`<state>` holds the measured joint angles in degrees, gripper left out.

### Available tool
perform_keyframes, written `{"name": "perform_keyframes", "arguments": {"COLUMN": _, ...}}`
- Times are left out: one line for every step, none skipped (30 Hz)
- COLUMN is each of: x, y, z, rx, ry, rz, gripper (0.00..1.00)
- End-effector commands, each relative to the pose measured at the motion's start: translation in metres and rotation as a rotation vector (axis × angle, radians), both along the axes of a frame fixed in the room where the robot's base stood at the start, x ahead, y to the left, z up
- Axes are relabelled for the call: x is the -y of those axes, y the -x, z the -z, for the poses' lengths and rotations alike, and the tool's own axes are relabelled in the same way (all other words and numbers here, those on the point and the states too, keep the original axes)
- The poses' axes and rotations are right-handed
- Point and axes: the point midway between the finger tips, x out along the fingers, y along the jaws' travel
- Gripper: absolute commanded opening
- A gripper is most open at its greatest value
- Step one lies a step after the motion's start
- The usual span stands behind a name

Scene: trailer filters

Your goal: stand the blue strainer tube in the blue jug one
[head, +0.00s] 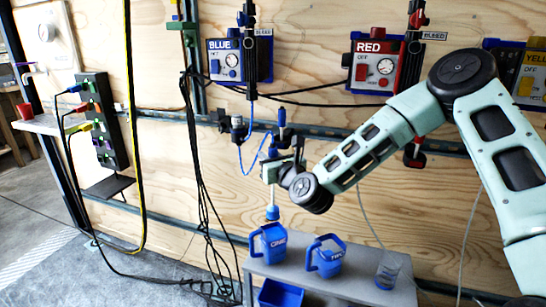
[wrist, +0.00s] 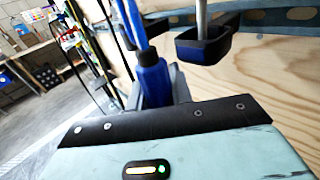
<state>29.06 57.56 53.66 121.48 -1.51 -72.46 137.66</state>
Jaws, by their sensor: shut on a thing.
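My gripper (head: 272,172) is shut on the blue strainer tube (head: 272,212) and holds it upright. The tube has a blue upper part, a pale middle and a blue lower end. Its lower end hangs just above the blue jug one (head: 272,246), close over its opening; from this angle I cannot tell whether it is exactly centred.
A blue jug marked two (head: 327,260) stands to the right on the grey bench (head: 350,283), with a clear beaker (head: 388,270) further right. A blue bin (head: 280,294) is below. A thin blue hose (head: 243,160) and dark cables (head: 197,150) hang at left.

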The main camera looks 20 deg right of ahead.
Motion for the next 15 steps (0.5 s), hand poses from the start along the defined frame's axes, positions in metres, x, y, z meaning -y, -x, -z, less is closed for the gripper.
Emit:
{"name": "perform_keyframes", "arguments": {"x": 0.003, "y": -0.006, "z": -0.005, "rx": 0.016, "ry": -0.001, "rz": 0.011, "gripper": 0.00}}
{"name": "perform_keyframes", "arguments": {"x": 0.003, "y": -0.006, "z": -0.004, "rx": 0.016, "ry": -0.001, "rz": 0.012, "gripper": 0.00}}
{"name": "perform_keyframes", "arguments": {"x": 0.003, "y": -0.006, "z": -0.002, "rx": 0.016, "ry": -0.001, "rz": 0.012, "gripper": 0.00}}
{"name": "perform_keyframes", "arguments": {"x": 0.003, "y": -0.006, "z": 0.000, "rx": 0.016, "ry": -0.001, "rz": 0.012, "gripper": 0.00}}
{"name": "perform_keyframes", "arguments": {"x": 0.003, "y": -0.006, "z": 0.002, "rx": 0.015, "ry": 0.000, "rz": 0.012, "gripper": 0.00}}
{"name": "perform_keyframes", "arguments": {"x": 0.003, "y": -0.006, "z": 0.005, "rx": 0.015, "ry": 0.000, "rz": 0.012, "gripper": 0.00}}
{"name": "perform_keyframes", "arguments": {"x": 0.003, "y": -0.006, "z": 0.008, "rx": 0.014, "ry": 0.000, "rz": 0.012, "gripper": 0.00}}
{"name": "perform_keyframes", "arguments": {"x": 0.004, "y": -0.006, "z": 0.010, "rx": 0.013, "ry": 0.000, "rz": 0.012, "gripper": 0.00}}
{"name": "perform_keyframes", "arguments": {"x": 0.004, "y": -0.006, "z": 0.014, "rx": 0.011, "ry": 0.000, "rz": 0.013, "gripper": 0.00}}
{"name": "perform_keyframes", "arguments": {"x": 0.004, "y": -0.006, "z": 0.018, "rx": 0.009, "ry": 0.001, "rz": 0.013, "gripper": 0.00}}
{"name": "perform_keyframes", "arguments": {"x": 0.005, "y": -0.006, "z": 0.021, "rx": 0.008, "ry": 0.000, "rz": 0.014, "gripper": 0.00}}
{"name": "perform_keyframes", "arguments": {"x": 0.005, "y": -0.006, "z": 0.024, "rx": 0.007, "ry": 0.000, "rz": 0.014, "gripper": 0.00}}
{"name": "perform_keyframes", "arguments": {"x": 0.004, "y": -0.006, "z": 0.026, "rx": 0.007, "ry": 0.000, "rz": 0.014, "gripper": 0.00}}
{"name": "perform_keyframes", "arguments": {"x": 0.004, "y": -0.005, "z": 0.029, "rx": 0.008, "ry": 0.000, "rz": 0.013, "gripper": 0.00}}
{"name": "perform_keyframes", "arguments": {"x": 0.004, "y": -0.005, "z": 0.032, "rx": 0.008, "ry": -0.001, "rz": 0.012, "gripper": 0.00}}
